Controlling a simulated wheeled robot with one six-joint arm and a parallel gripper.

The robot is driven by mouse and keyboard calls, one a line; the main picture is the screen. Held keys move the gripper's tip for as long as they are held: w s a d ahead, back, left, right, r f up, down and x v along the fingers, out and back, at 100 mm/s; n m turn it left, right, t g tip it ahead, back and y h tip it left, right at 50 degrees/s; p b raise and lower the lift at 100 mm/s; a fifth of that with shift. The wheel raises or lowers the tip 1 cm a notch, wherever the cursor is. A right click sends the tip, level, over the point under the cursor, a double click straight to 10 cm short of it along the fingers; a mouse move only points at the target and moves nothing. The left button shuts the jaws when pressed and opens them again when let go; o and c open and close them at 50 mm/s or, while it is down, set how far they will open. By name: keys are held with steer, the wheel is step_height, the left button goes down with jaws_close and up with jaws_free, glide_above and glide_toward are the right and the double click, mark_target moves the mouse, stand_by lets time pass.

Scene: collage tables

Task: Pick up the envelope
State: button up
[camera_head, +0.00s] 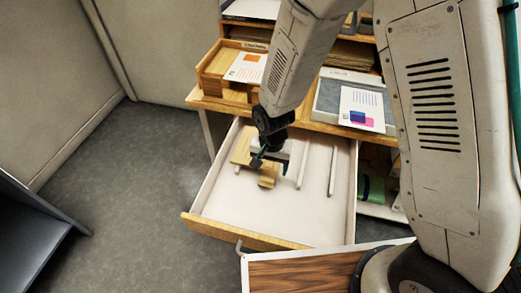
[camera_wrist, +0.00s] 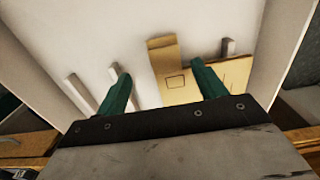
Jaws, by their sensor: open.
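A tan envelope (camera_head: 241,151) lies in the open drawer (camera_head: 225,228), partly hidden by my gripper in the head view. In the wrist view the envelope (camera_wrist: 173,78) shows as a tan shape with a small outlined rectangle and a raised-looking strip. My gripper (camera_head: 263,160) is over the drawer, above the envelope. In the wrist view its two green fingers (camera_wrist: 160,75) are spread apart, with part of the envelope showing between them and part behind the right finger. Nothing is held. I cannot tell the height of the fingertips above the envelope.
Thin white bars (camera_head: 333,168) stand in the drawer to the right of my gripper. The drawer's side walls surround the space. A wooden desk top (camera_head: 310,122) with a wooden tray (camera_head: 212,65) and a printed card (camera_head: 361,109) sits behind. A brown wood-topped surface (camera_head: 300,276) is in front.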

mark_target(268, 179)
steer(key=f, duration=0.5)
steer(key=shift+a+f, duration=0.35)
steer(key=shift+f, duration=0.05)
steer(key=c, duration=1.1)
